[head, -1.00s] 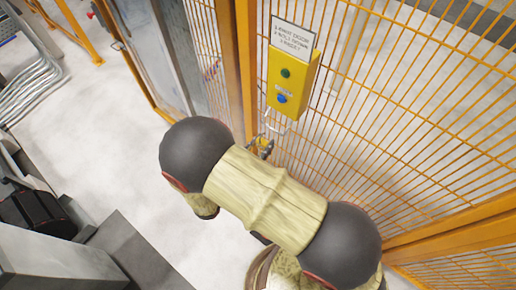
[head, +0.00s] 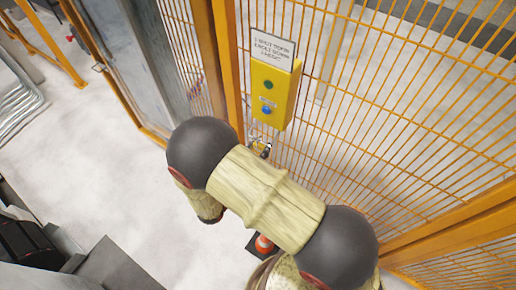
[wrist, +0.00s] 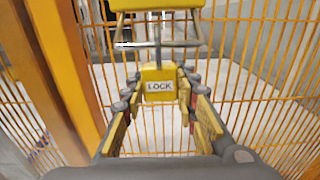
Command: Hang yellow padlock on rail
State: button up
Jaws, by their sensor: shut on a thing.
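The yellow padlock (wrist: 158,87), with a white "LOCK" label, is upright between the fingers of my gripper (wrist: 158,95) in the wrist view. My gripper is shut on its body. Its grey shackle (wrist: 157,30) stands up in front of the metal rail (wrist: 185,43), a wire loop under the yellow box. The shackle overlaps the rail in the picture; I cannot tell whether it goes around it. In the head view my gripper (head: 262,150) is small below the yellow box (head: 273,95), and my arm hides part of the area.
The yellow box has green and blue buttons and a sign (head: 272,48) above. Orange mesh fence (head: 400,110) stands behind and to the right, with an orange post (head: 228,60) close on the left.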

jog(key=shift+f, duration=0.2)
jog(key=o, duration=1.2)
jog(key=shift+o, duration=0.2)
jog(key=shift+s, duration=0.1)
jog(key=v, duration=1.2)
